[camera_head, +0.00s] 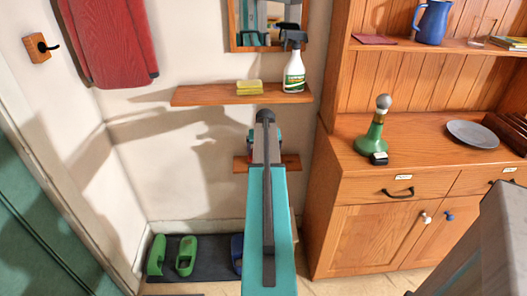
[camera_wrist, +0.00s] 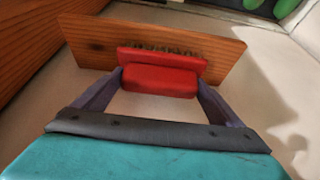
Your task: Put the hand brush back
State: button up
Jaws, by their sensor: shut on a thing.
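The hand brush (camera_wrist: 160,82) is red, with a short row of brownish bristles along its far edge in the wrist view. My gripper (camera_wrist: 158,76) is shut on its red body, one finger at each side. Beyond the brush is a small wooden shelf (camera_wrist: 90,38), which also shows low on the wall in the head view (camera_head: 291,162). The brush overlaps this shelf in the wrist view; I cannot tell whether they touch. In the head view my arm hides most of the gripper and brush.
An upper shelf (camera_head: 190,95) holds a yellow sponge (camera_head: 249,87) and a spray bottle (camera_head: 294,75). A wooden dresser (camera_head: 380,215) stands close on the right. Green clogs (camera_head: 185,255) sit on a dark mat (camera_head: 211,262) below. A red folded thing (camera_head: 110,40) hangs at left.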

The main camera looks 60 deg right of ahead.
jog(key=shift+f, duration=0.15)
jog(key=o, duration=0.8)
jog(key=shift+s+a+r, duration=0.15)
jog(key=shift+r, duration=0.45)
jog(key=shift+s+a+r, duration=0.15)
jog(key=shift+a, duration=0.1)
jog(key=s+a+b, duration=0.1)
jog(key=s+a, duration=0.5)
jog(key=a, duration=0.3)
jog(key=shift+s+a, duration=0.15)
jog(key=shift+s, duration=0.2)
